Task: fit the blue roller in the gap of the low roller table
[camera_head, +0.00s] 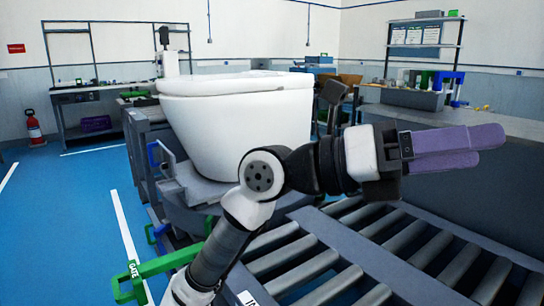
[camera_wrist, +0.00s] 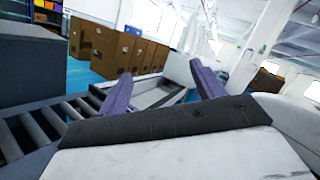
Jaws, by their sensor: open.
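The low roller table (camera_head: 372,256) fills the lower right of the head view, with grey rollers in two rows beside a flat middle rail. Some of its rollers (camera_wrist: 38,133) appear at the left of the wrist view. I cannot clearly make out the gap. I see no roller that is clearly blue in either view. My gripper (camera_head: 490,146) is held out to the right above the roller table, its purple fingers pointing right. In the wrist view the fingers of my gripper (camera_wrist: 163,84) are apart with nothing between them.
A white toilet (camera_head: 238,118) stands on the line behind my arm. A green gate bar (camera_head: 165,264) is at the lower left. A workbench (camera_head: 425,110) with a blue stand (camera_head: 444,82) is at the back right. Cardboard boxes (camera_wrist: 105,48) show in the wrist view. Blue floor at left is clear.

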